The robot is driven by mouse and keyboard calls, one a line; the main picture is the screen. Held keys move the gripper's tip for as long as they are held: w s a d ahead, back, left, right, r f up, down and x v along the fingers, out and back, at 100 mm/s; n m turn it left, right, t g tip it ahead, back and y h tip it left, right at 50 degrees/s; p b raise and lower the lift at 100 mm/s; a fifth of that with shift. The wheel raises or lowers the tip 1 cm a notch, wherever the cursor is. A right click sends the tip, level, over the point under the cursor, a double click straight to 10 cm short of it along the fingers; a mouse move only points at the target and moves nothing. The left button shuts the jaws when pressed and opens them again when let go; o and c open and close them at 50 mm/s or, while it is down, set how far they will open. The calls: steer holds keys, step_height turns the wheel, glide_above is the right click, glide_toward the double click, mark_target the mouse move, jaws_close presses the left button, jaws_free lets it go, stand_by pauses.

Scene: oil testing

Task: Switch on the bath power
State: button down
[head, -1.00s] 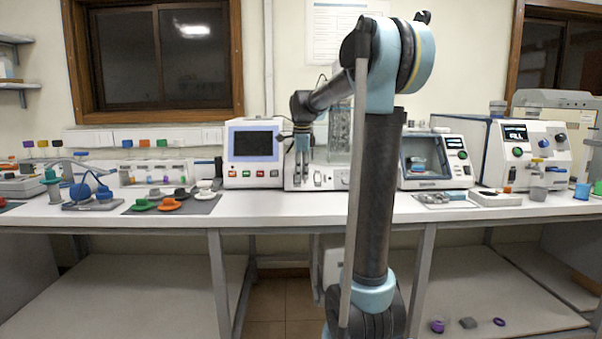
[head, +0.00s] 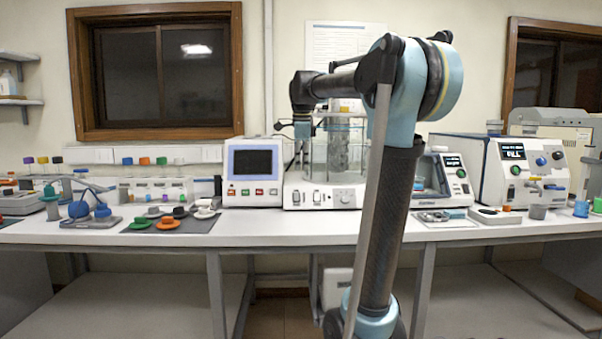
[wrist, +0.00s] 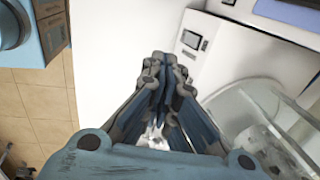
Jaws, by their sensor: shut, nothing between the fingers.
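The bath has a glass vessel on a white base (head: 325,193), right of the box with a dark screen. Two rocker switches (head: 318,197) and a round knob (head: 345,195) sit on its front. In the wrist view a dark switch (wrist: 190,40) shows on the white panel, just beyond and right of the fingertips. Another switch is cut off at the top edge. My gripper (wrist: 165,65) is shut and empty, apart from the switch. In the head view my gripper (head: 302,148) hangs in front of the bath, above the switches. I cannot tell whether either switch is on.
The box with a dark screen (head: 252,172) stands left of the bath. My arm partly hides an instrument (head: 442,180) on the right. A grey mat (head: 200,226) with coloured pieces lies at left. The bench front (head: 285,232) below the bath is clear.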

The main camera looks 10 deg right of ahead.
stand_by(0.3)
steer(key=shift+w+r+t, duration=0.15)
steer(key=shift+w+t, duration=0.15)
steer(key=shift+w, duration=0.1)
glide_toward(299, 198)
step_height(299, 198, down, 3)
steer(key=s, duration=0.3)
steer(key=shift+w+d+f, duration=0.1)
steer(key=shift+w+f, duration=0.55)
steer(key=shift+w, duration=0.35)
steer(key=shift+w+d+f, duration=0.1)
steer(key=shift+w+f, duration=0.5)
steer(key=shift+w, duration=0.4)
steer(key=shift+w+a, duration=0.1)
steer(key=shift+a, duration=0.1)
